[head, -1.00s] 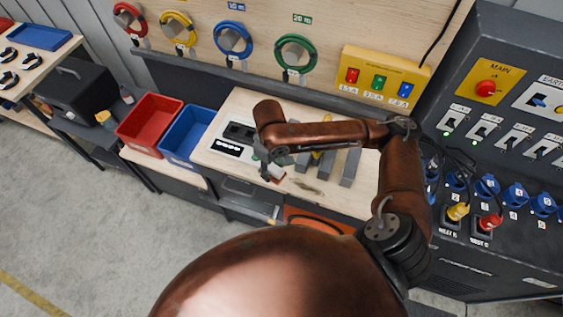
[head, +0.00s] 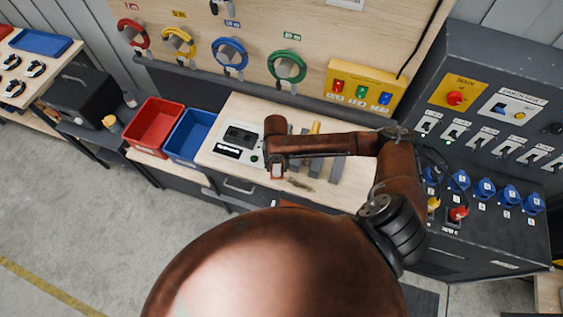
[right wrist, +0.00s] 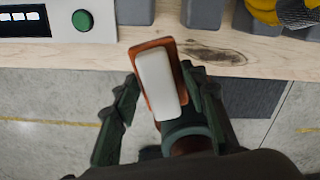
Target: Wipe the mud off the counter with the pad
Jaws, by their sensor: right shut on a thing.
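My right gripper (right wrist: 160,78) is shut on the pad (right wrist: 157,82), a white block on an orange-brown backing. In the right wrist view the pad overlaps the counter's front edge; I cannot tell whether it touches the wood. The mud (right wrist: 213,53) is a dark brown smear on the light wooden counter (right wrist: 265,68), just right of the pad. In the head view the mud (head: 299,185) lies near the front edge, right of the pad (head: 277,171). My right gripper (head: 273,163) is partly hidden there by its own arm. My left gripper is not in view.
A white panel with a green button (right wrist: 81,20) stands left of the pad. Grey blocks (head: 336,170) and a yellow item (head: 315,128) stand behind the mud. A blue bin (head: 190,137) and a red bin (head: 154,126) stand to the left.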

